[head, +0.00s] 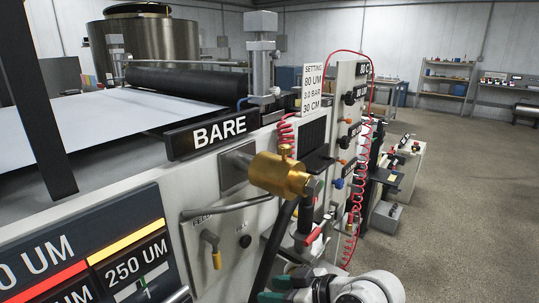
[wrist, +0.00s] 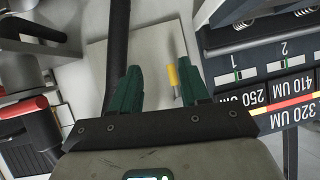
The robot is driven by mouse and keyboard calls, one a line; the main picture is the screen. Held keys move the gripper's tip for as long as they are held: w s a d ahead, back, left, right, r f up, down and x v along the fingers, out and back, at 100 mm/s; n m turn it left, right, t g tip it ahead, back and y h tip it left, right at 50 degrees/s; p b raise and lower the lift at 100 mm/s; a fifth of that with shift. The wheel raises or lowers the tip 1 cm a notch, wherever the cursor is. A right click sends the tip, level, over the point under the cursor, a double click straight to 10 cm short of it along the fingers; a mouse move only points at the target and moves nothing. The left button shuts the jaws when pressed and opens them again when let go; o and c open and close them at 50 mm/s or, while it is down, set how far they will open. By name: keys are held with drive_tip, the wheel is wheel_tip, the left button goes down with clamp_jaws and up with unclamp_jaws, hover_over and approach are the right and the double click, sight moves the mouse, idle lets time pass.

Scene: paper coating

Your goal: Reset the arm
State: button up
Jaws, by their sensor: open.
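My gripper (wrist: 159,70) is open in the wrist view, with its two green fingers apart and nothing held between them. It faces the pale front panel of the coating machine. A small yellow-handled lever (wrist: 172,78) shows between the fingers, near the right one; I cannot tell whether it touches. In the head view, part of my arm and green finger parts show at the bottom edge, right of the middle, in front of the machine (head: 225,240). The fingertips are not clear there.
A brass cylinder (head: 280,175) sticks out from the machine front, above my arm. The yellow-handled lever (head: 213,250) is left of my arm. A red-handled part (head: 314,237) and coiled red hoses (head: 362,180) are close by on the right. Open floor (head: 460,200) lies further right.

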drive_tip(key=s+d+f+m+g+h, duration=0.1)
drive_tip(key=s+d+f+m+h, duration=0.3)
drive_tip(key=s+d+f, duration=0.7)
drive_tip(key=s+d+f+m+g+h, duration=0.2)
drive_tip(key=s+d+f+m+h, duration=0.2)
drive_tip(key=s+d+f, duration=0.65)
drive_tip(key=s+d+r+m+g+h, duration=0.1)
drive_tip(key=s+d, duration=0.1)
drive_tip(key=s, duration=0.4)
drive_tip(key=s+d+r+m+g+h, duration=0.1)
drive_tip(key=s+d+m, duration=0.1)
drive_tip(key=s, duration=0.5)
drive_tip(key=shift+d+r+h, duration=0.3)
drive_tip(key=shift+f, duration=0.1)
